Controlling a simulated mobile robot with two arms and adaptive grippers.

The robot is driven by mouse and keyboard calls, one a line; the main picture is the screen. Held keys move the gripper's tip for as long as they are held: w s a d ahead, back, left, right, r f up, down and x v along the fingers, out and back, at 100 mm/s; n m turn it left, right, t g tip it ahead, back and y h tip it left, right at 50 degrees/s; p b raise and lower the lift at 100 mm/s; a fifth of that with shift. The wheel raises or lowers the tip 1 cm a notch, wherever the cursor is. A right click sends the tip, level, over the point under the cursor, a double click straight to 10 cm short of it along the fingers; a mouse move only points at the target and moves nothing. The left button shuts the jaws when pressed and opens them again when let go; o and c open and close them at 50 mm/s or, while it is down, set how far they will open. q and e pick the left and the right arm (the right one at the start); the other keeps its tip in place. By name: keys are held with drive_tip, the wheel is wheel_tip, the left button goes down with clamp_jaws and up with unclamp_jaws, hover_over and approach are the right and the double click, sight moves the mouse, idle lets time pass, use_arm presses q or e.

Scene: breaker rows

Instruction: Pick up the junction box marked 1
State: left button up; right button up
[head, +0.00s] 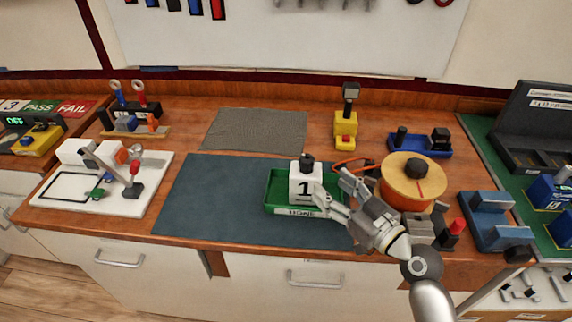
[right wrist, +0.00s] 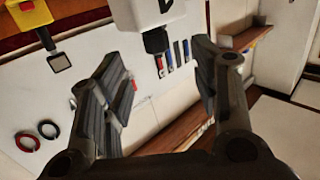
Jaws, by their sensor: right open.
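The junction box marked 1 (head: 305,184) is a white block with a black knob on top. It stands upright in a green tray (head: 277,205) with a "HOME" label on its front. My right gripper (head: 335,190) is open at the right side of the box, its fingers pointing toward it. In the right wrist view, part of the white box (right wrist: 148,12) and its black knob (right wrist: 156,41) show at the top, between and beyond the open fingers (right wrist: 160,85). I cannot tell whether a finger touches the box. My left gripper is not in view.
The tray sits on a dark mat (head: 210,210); the mat is clear to its left. An orange round reel (head: 405,190) and a blue vise (head: 492,220) stand close by on the right. A yellow device (head: 345,125) is behind. A white board with a fixture (head: 70,200) is at left.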

sight(312, 163)
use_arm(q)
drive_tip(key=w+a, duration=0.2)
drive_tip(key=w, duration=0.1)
use_arm(e)
drive_tip(key=shift+t, duration=0.3)
drive_tip(key=p+x, duration=0.1)
drive_tip(key=x, duration=0.3)
drive_tip(key=r+p+x, duration=0.1)
drive_tip(key=x, duration=0.2)
drive_tip(key=shift+w+r+p, duration=0.2)
drive_tip(key=shift+w+p, duration=0.2)
drive_tip(key=shift+p+x, duration=0.3)
drive_tip(key=shift+x, duration=0.8)
drive_tip(key=shift+w+a+f, duration=0.25)
drive_tip(key=shift+w+a, duration=0.1)
drive_tip(key=shift+w, duration=0.05)
drive_tip(key=c, duration=1.2)
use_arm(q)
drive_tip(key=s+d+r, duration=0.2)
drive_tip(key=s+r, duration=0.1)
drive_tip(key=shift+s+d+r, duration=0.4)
use_arm(e)
clamp_jaws()
